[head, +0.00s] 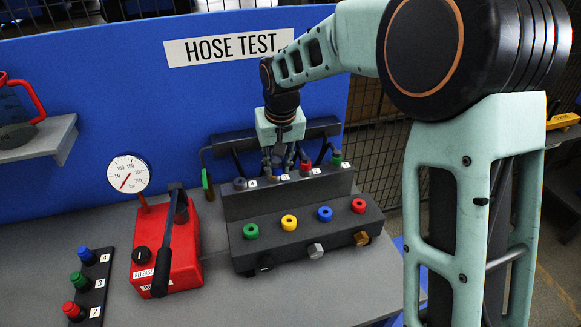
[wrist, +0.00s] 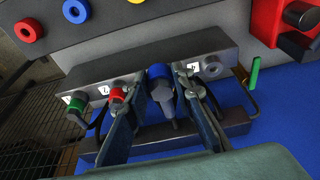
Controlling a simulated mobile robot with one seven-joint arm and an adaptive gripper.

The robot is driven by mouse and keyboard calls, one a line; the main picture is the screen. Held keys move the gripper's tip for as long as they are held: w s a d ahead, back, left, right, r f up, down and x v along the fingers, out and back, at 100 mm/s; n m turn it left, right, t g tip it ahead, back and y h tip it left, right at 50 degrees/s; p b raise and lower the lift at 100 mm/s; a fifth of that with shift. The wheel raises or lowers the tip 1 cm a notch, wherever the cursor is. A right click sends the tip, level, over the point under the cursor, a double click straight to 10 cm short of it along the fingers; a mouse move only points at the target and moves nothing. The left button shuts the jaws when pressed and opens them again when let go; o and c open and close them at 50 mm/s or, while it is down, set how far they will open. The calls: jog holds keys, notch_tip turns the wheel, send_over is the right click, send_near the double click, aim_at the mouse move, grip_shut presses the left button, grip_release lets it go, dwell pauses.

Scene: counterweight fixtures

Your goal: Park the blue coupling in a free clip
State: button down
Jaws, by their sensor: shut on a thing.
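My gripper (head: 281,168) is shut on the blue coupling (wrist: 160,73), its fingers (wrist: 158,88) on either side of it. In the head view the fingers mostly hide the coupling. It is at the clip ledge (wrist: 205,45) of the dark manifold block; I cannot tell whether it is seated in a clip or just in front of it. A red coupling (wrist: 117,95) and a green coupling (wrist: 76,104) sit along the ledge on one side. On the other side is a grey clip position (wrist: 212,68) with no coloured coupling.
The block's front has green (head: 250,231), yellow (head: 289,222), blue (head: 325,214) and red (head: 358,205) ports. A red pump (head: 172,255) with a black lever and a gauge (head: 129,174) stands left. A numbered rack (head: 92,298) holds coloured couplings. Hoses and a bar lie behind the ledge.

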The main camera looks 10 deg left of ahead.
jog(key=w+a+p, duration=0.3)
jog(key=a, duration=0.8)
jog(key=shift+w+a, duration=0.25)
jog(key=shift+a, duration=0.1)
jog(key=shift+f, duration=0.1)
jog(key=shift+f+b, duration=0.5)
jog(key=shift+f, duration=0.15)
jog(key=shift+f, duration=0.1)
jog(key=shift+s+b+x, duration=0.15)
jog(key=shift+b+x, duration=0.4)
jog(key=shift+x, duration=0.15)
jog(key=shift+s+b+x, duration=0.15)
jog(key=shift+b+x, duration=0.4)
jog(key=shift+x, duration=0.1)
jog(key=shift+d+f, duration=0.1)
jog(key=shift+f, duration=0.1)
jog(key=shift+f+b, duration=0.6)
jog(key=shift+f, duration=0.1)
jog(key=shift+f, duration=0.1)
